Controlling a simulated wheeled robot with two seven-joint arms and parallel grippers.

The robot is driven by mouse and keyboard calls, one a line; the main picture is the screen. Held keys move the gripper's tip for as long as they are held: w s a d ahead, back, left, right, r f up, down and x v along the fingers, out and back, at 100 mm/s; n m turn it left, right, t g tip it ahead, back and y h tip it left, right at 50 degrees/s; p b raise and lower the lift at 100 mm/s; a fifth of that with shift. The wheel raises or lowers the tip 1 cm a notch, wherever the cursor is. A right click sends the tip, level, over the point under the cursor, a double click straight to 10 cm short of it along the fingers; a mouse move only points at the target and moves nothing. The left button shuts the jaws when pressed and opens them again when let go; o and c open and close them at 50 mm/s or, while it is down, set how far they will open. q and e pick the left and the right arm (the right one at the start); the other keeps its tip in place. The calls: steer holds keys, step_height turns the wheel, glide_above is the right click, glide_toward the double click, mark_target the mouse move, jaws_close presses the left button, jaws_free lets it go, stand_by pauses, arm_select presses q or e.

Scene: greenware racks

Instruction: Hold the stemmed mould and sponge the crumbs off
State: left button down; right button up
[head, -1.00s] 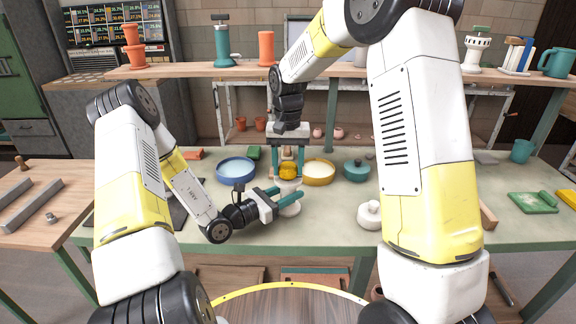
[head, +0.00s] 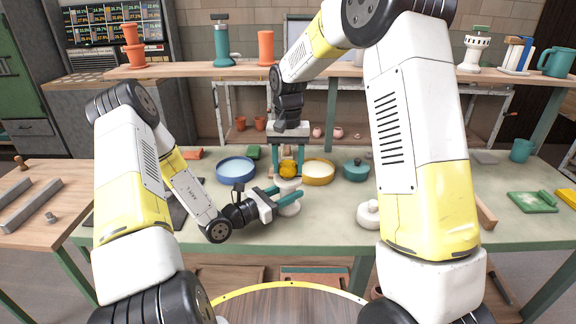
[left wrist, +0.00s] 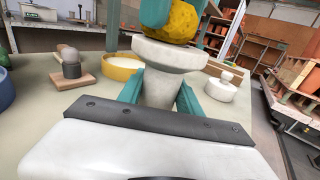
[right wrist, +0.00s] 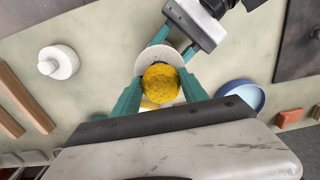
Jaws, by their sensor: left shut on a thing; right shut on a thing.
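The white stemmed mould (head: 289,208) stands upright over the bench, with its wide cup on top. My left gripper (head: 281,198) is shut on its stem from the left, one teal finger on each side of the mould in the left wrist view (left wrist: 163,88). My right gripper (head: 288,160) points down above it, shut on the round yellow sponge (head: 288,170). The sponge sits at the mould's top and appears to touch it in the left wrist view (left wrist: 180,22). In the right wrist view the sponge (right wrist: 160,83) covers much of the mould's top. I cannot make out crumbs.
A blue bowl (head: 221,174) and a yellow bowl (head: 328,179) stand close behind the grippers. A teal lidded pot (head: 356,171) and a white knobbed piece (head: 368,219) are to the right. A shelf (head: 250,70) crosses behind. The bench front is mostly clear.

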steer(key=shift+s, duration=0.15)
steer(key=shift+s+a, duration=0.1)
steer(key=shift+s, duration=0.9)
steer(key=shift+f, duration=0.1)
steer(key=shift+w, duration=0.1)
steer(key=shift+w+d+f, duration=0.1)
steer(key=shift+w+d, duration=0.1)
steer(key=shift+w, duration=0.85)
steer(key=shift+s, duration=0.15)
steer(key=shift+s+a, duration=0.15)
steer(key=shift+s, duration=0.9)
